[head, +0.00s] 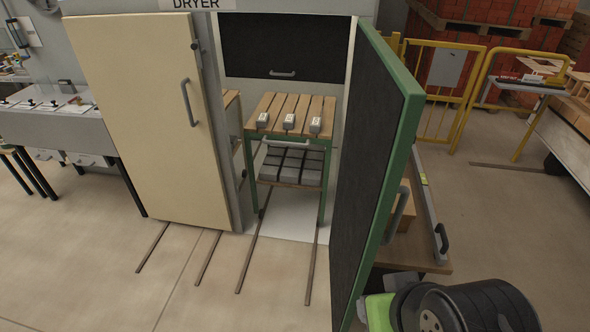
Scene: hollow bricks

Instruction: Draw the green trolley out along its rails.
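The green trolley (324,175) stands inside the right bay of the dryer, beneath a dark raised panel (284,48). It has a slatted wooden top (292,108) bearing three small grey labelled blocks (289,121). A pale bar handle (290,146) runs across its front below the top. Several grey blocks (290,166) fill its lower shelf. Two rails (252,252) (311,262) run from beneath it onto the floor toward me. My gripper is not in view; a black rounded part of my arm shows at the bottom right.
A green-edged door (385,160) stands open right of the trolley, reaching toward me. The floor between rails is clear. Yellow railings (440,90) stand back right.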

